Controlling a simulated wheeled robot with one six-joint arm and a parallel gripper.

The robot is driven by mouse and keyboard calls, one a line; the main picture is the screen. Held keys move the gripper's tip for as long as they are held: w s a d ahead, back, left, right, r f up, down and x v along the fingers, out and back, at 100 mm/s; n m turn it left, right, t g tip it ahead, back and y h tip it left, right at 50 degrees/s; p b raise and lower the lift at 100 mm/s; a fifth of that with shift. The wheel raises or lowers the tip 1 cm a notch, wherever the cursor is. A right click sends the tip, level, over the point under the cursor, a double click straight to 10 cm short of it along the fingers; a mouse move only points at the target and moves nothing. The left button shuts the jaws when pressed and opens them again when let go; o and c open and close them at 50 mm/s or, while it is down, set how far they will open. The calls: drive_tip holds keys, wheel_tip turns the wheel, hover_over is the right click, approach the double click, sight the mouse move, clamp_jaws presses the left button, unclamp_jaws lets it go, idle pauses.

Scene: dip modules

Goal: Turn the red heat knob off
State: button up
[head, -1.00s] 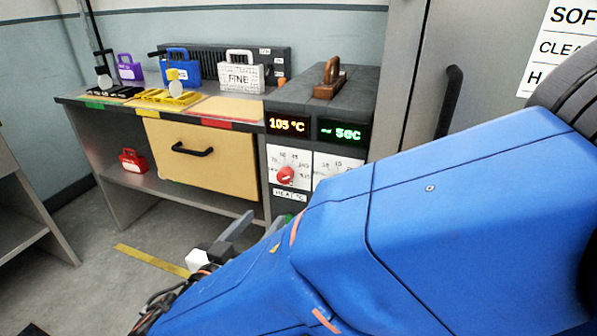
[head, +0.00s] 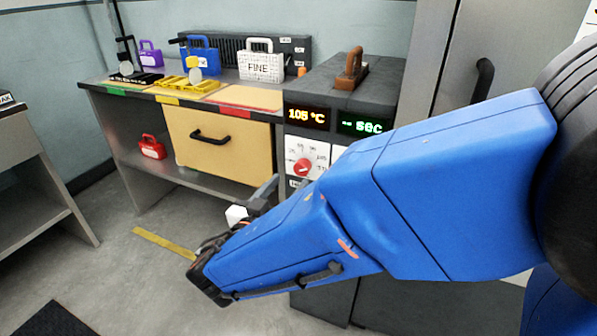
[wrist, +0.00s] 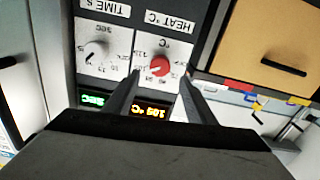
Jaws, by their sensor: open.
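The red heat knob (head: 302,168) sits on a white dial plate on the front of the dark machine (head: 378,88), below an orange display reading 105 °C. In the wrist view the picture is upside down, and the red knob (wrist: 159,66) lies on the plate labelled HEAT °C, just beyond my fingertips. My gripper (wrist: 158,75) is open, with its two dark fingers on either side of the knob's line and nothing between them. I cannot tell whether a finger touches the plate. In the head view my blue arm hides most of the gripper (head: 262,195).
A TIME S dial (wrist: 95,52) sits beside the heat dial. A tan drawer (head: 215,142) with a black handle is to the left of the machine. The bench (head: 100,84) holds several coloured cases. A red case (head: 152,147) stands on the lower shelf.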

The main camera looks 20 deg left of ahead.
sight(300, 169)
drive_tip(key=w, duration=0.6)
drive_tip(key=shift+w+d, duration=0.3)
drive_tip(key=shift+w, duration=0.05)
drive_tip(key=c, duration=1)
